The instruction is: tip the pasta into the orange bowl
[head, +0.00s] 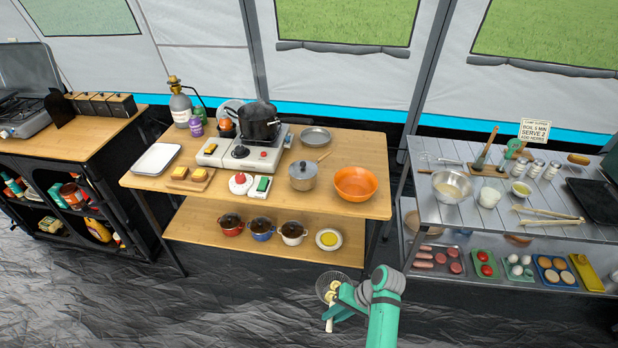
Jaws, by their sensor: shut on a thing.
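The orange bowl (356,184) stands at the right end of the wooden table; no pasta shows in it. My gripper (335,308) is low in front of the table, below and a little left of the bowl. It is shut on the pale handle of a round strainer (322,290), which appears to be wire mesh. A few pale yellow pieces, apparently the pasta (333,287), lie in the strainer. My gripper partly covers the handle, and the exact grip is too small to tell.
A steaming black pot (259,124) stands on the stove (238,150). A grey lidded saucepan (303,177) sits left of the bowl, a metal plate (314,136) behind. The table's front edge and lower shelf (262,247) lie beyond my gripper. A metal side table (425,208) stands right.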

